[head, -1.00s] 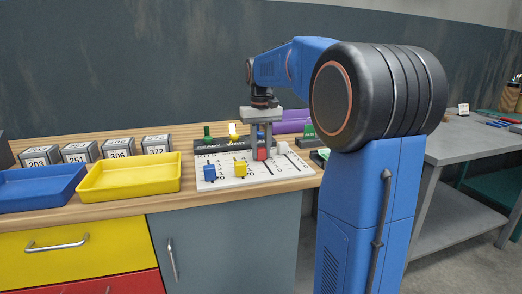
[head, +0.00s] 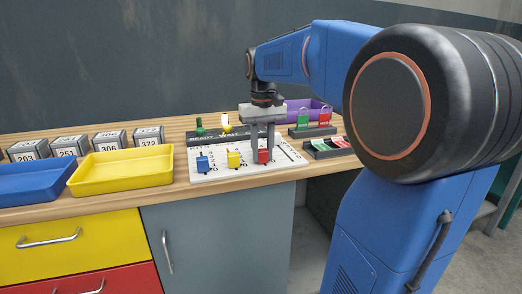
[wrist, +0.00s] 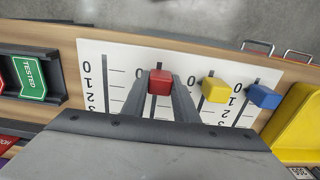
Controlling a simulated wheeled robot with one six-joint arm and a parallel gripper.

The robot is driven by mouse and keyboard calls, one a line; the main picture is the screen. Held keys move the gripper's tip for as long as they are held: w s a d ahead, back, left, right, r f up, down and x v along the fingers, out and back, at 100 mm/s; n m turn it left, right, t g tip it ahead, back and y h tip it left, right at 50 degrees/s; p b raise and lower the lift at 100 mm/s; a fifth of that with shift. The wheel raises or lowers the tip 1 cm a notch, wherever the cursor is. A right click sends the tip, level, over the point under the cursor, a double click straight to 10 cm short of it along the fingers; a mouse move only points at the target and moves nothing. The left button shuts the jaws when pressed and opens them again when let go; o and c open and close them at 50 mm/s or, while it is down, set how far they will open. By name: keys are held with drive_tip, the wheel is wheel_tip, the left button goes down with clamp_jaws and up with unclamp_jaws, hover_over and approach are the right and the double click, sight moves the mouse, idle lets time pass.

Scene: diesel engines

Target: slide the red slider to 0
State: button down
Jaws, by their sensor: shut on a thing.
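A white board (head: 225,173) with numbered scales and sliders lies on the wooden bench. The red slider (head: 263,156) sits in its slot, and my gripper (head: 262,150) is shut on it from above. In the wrist view the red slider (wrist: 159,82) is between the fingertips, about level with the 0 mark beside it. The yellow slider (wrist: 215,89) and blue slider (wrist: 263,96) stand in neighbouring slots near their own 0 marks. The lower scale marks of the red slot are hidden by my gripper.
A yellow tray (head: 122,178) and a blue tray (head: 35,194) are left of the board. Numbered blocks (head: 108,141) stand behind them.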

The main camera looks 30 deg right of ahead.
sight(263, 150)
drive_tip(key=shift+s, duration=0.2)
drive_tip(key=c, duration=1.4)
unclamp_jaws()
drive_tip(key=shift+r, duration=0.1)
wheel_tip(263, 150, up, 17)
drive_tip(key=shift+s+a, duration=0.1)
drive_tip(key=s+a+f+n+t, duration=0.1)
drive_tip(key=s+a+f, duration=0.3)
drive_tip(key=s+f, duration=0.3)
drive_tip(key=s+a+f+n+t, duration=0.1)
drive_tip(key=s+a+f, duration=0.3)
drive_tip(key=f, duration=1)
drive_tip(key=s+a+f+n+t, duration=0.1)
drive_tip(key=s+a+f+t, duration=0.1)
drive_tip(key=s+a+f, duration=0.3)
drive_tip(key=s+f, duration=0.4)
drive_tip(key=f, duration=0.2)
drive_tip(key=shift+s+f+t, duration=0.15)
drive_tip(key=shift+s+t, duration=0.25)
